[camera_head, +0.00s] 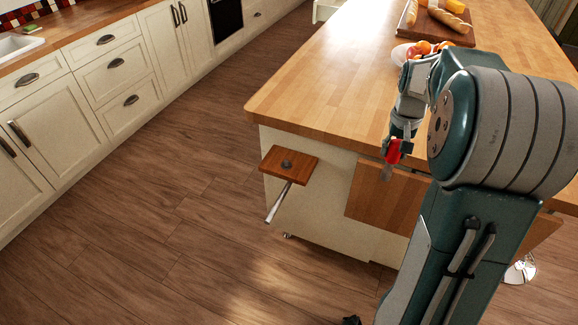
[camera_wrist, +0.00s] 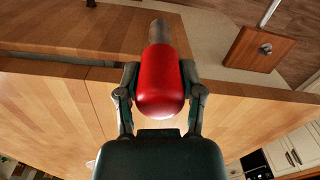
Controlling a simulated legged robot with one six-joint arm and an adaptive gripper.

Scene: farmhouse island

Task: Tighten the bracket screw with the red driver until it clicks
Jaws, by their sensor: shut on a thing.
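My gripper (camera_head: 402,146) is shut on the red driver (camera_head: 393,151), beside the near edge of the island. In the wrist view the driver's red handle (camera_wrist: 160,85) sits between both fingers (camera_wrist: 160,93), with its grey shaft (camera_wrist: 159,32) pointing away from me. A small square wooden board (camera_head: 299,168) juts from the island's end, with a metal rod (camera_head: 278,204) slanting down below it. A dark round piece (camera_head: 286,164) on the board may be the screw head; it also shows in the wrist view (camera_wrist: 265,48). The driver is apart from it.
The island's wooden top (camera_head: 330,85) has a clear near left corner. A brown wooden panel (camera_head: 365,195) hangs on its side below the driver. A fruit bowl (camera_head: 399,54) and a bread board (camera_head: 450,34) stand farther back. Open floor (camera_head: 190,215) lies left.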

